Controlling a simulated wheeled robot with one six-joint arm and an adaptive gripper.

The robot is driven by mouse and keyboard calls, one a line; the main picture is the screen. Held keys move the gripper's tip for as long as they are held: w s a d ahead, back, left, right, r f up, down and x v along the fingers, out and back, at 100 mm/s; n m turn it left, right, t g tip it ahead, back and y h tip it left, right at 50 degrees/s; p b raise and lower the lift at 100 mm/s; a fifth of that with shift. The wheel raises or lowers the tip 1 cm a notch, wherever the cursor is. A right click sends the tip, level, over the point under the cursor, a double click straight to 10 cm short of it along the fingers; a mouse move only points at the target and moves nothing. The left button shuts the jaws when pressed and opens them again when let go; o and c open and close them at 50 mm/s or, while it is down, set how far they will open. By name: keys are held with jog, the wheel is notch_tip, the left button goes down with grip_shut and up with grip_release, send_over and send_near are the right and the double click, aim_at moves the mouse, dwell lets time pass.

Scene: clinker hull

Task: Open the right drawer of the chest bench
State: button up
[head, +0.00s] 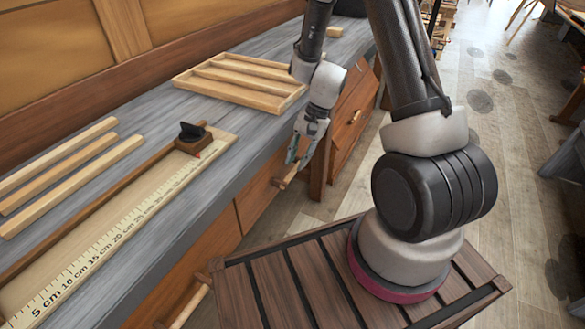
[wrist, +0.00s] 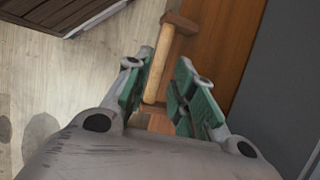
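The chest bench (head: 225,160) runs along the left of the head view, with a grey top and orange-brown drawer fronts. The right drawer (head: 256,196) looks shut, its front level with the bench face. Its pale wooden bar handle (head: 283,181) also shows in the wrist view (wrist: 158,65), standing off the drawer front (wrist: 222,50). My gripper (head: 299,157) is at this handle, pointing down. In the wrist view my open gripper (wrist: 158,92) has one green-padded finger on each side of the bar's near end. Contact with the bar cannot be told.
The left drawer's handle (head: 188,302) juts out at the lower left. A frame (head: 240,80), strips and a ruler board (head: 110,232) lie on top.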

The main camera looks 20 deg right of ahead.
aim_at(293, 171)
jog(key=shift+x, duration=1.75)
grip_shut()
jog(key=shift+d, duration=0.1)
